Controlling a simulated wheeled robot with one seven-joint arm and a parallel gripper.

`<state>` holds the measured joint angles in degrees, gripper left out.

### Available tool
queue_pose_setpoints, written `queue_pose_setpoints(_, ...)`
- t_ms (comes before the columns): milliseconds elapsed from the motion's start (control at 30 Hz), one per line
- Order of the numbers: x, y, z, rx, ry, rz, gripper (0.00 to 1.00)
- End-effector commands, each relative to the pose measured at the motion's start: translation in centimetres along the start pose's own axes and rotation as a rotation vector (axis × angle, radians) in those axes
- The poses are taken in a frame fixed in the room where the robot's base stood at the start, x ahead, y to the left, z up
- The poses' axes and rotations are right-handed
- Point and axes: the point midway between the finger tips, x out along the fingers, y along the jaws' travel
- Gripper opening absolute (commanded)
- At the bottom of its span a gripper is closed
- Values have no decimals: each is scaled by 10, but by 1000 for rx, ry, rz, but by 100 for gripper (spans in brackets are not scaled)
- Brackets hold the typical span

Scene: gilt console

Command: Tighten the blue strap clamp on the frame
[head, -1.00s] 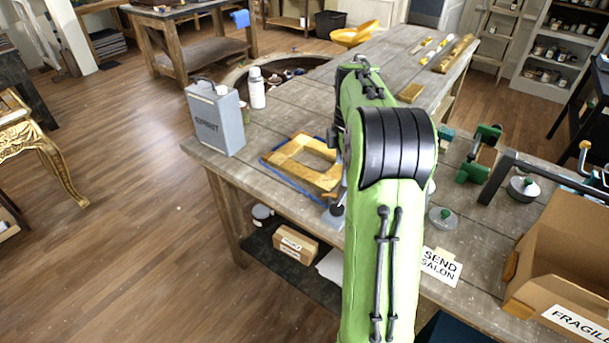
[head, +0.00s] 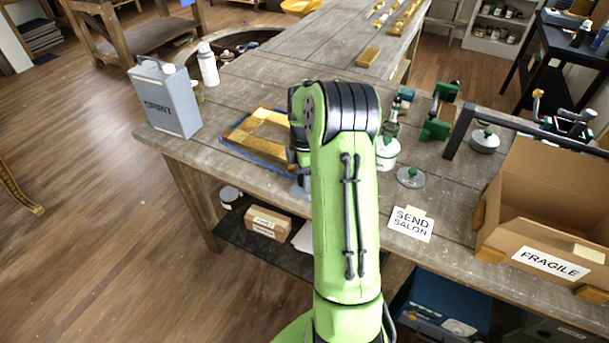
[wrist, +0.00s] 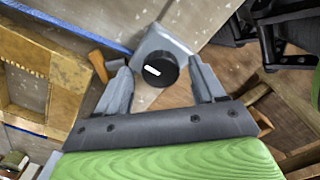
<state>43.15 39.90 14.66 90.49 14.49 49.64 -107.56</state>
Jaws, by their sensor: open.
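The gilt frame (head: 258,130) lies flat on the workbench, partly hidden behind my arm. The blue strap (head: 250,156) runs along its near-left edge; it also shows in the wrist view (wrist: 75,30) as a blue line beside the gilt wood (wrist: 55,72). The grey strap clamp (head: 301,187) sits at the frame's near corner, and in the wrist view its grey body (wrist: 156,42) carries a round black knob (wrist: 160,70) with a white mark. My gripper (wrist: 161,72) is open, one finger on each side of the knob, with gaps showing.
A grey SPIRIT can (head: 166,98) and a white bottle (head: 208,64) stand left of the frame.

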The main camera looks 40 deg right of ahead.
Motion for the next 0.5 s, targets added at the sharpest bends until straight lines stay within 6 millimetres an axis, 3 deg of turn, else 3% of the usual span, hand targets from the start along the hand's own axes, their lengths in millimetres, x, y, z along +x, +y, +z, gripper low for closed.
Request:
queue_pose_setpoints(233,1,0,0,0,0,0,69)
queue_pose_setpoints(500,1,0,0,0,0,0,27)
